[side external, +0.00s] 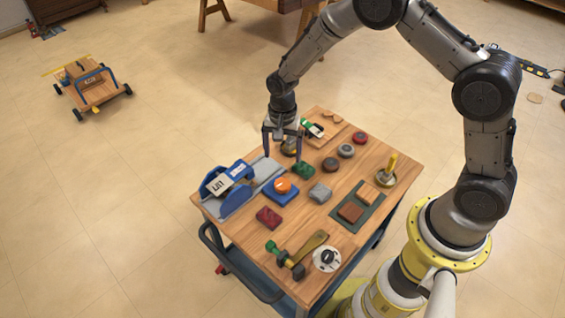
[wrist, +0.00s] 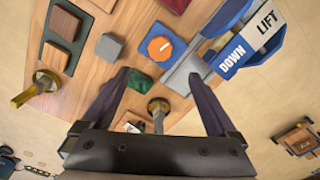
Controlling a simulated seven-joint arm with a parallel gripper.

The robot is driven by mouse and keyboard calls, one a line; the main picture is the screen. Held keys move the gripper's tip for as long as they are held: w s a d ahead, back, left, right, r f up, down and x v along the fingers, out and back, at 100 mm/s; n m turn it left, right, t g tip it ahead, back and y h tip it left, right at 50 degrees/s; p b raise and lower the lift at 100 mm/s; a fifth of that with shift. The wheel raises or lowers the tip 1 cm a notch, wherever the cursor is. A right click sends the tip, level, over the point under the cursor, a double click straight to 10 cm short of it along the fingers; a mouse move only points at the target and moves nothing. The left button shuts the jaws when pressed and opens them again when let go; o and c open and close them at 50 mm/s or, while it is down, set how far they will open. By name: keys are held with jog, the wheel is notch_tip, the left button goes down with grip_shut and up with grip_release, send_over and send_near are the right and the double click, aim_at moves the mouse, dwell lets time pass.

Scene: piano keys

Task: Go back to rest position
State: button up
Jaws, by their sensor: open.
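My gripper (side external: 283,157) points down with its two dark fingers apart, above the far left part of the wooden cart top (side external: 245,232). In the wrist view my gripper (wrist: 160,72) is open, with nothing held between the fingers. A small round-based brass fixture (wrist: 158,106) with a grey stem shows between the fingers, below them. A green block (side external: 304,170) lies close to the right finger in the side view. Whether a finger touches it cannot be told.
A blue lever unit (side external: 228,184), an orange knob (side external: 282,185), a grey block (side external: 320,193), a red block (side external: 268,217), a brass handle (side external: 390,165) and round buttons (side external: 346,151) crowd the cart top. Open floor surrounds the cart; a wheeled wooden toy (side external: 92,85) stands apart.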

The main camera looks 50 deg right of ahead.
jog(key=shift+r, duration=0.6)
